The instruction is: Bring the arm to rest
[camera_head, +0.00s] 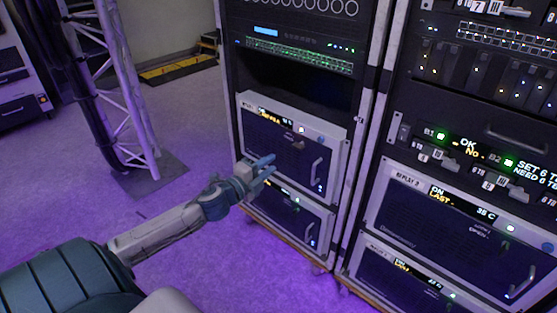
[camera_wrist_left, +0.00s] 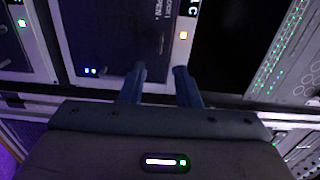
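My left arm reaches in from the lower left in the head view. Its gripper (camera_head: 264,170) is in front of the rack unit (camera_head: 275,145) with a silver frame and a handle. The two blue fingers are apart with nothing visible between them. In the left wrist view the gripper (camera_wrist_left: 160,88) also shows two separated fingers in front of a dark panel with a lit edge. Whether the fingertips touch the panel cannot be told. My right gripper is in neither view.
A second rack (camera_head: 455,235) with lit displays and handled units stands at the right. A metal truss (camera_head: 125,90) rises from a dark base plate (camera_head: 150,177) at the left. The purple-lit floor (camera_head: 200,110) between truss and racks is open. A yellow-marked plate (camera_head: 180,68) lies behind.

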